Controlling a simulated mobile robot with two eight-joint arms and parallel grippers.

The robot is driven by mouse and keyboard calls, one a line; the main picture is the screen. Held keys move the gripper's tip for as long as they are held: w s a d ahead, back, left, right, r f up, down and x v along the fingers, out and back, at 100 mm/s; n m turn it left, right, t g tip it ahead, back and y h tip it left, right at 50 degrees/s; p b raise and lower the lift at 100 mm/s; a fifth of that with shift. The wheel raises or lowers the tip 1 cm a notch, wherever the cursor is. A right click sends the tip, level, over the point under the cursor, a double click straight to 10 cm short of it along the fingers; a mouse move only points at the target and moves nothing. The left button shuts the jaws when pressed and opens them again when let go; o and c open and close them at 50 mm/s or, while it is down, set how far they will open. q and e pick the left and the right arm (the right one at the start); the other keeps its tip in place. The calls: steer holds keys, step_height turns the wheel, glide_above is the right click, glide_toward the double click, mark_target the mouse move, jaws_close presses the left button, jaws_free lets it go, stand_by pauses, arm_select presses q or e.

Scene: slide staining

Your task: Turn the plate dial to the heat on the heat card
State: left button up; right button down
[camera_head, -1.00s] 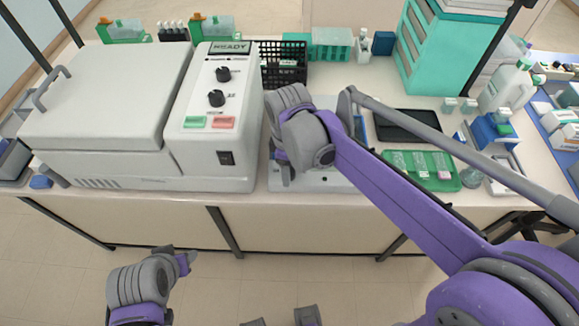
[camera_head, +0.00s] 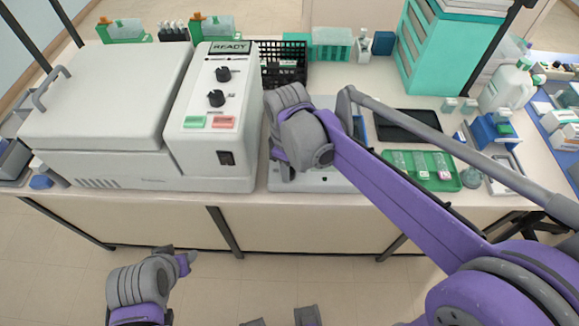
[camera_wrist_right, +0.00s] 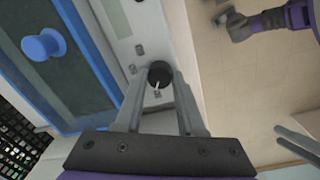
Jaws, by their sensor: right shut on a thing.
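The plate dial (camera_wrist_right: 160,74) is a round black knob with a white pointer mark, on the pale front panel of the plate unit (camera_wrist_right: 124,45) in the right wrist view. My right gripper (camera_wrist_right: 161,84) is shut on the dial, one finger on each side. In the head view my right gripper (camera_head: 285,172) is at the front of the plate unit (camera_head: 328,181), and my wrist hides the dial there. My left gripper (camera_head: 185,262) hangs low in front of the bench, its fingers unclear. I cannot make out the heat card.
A large white machine (camera_head: 105,95) with two black knobs and a READY display stands to the left. A black basket (camera_head: 283,62) is behind my right wrist. A dark tablet (camera_head: 407,125) and a green slide tray (camera_head: 448,179) lie to the right. The floor in front is clear.

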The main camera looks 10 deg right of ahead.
steer(key=m, duration=1.1)
steer(key=shift+w+m, duration=0.1)
steer(key=shift+m, duration=0.2)
steer(key=shift+m+g, duration=0.3)
steer(key=shift+m, duration=1.5)
steer(key=c, duration=0.5)
jaws_free()
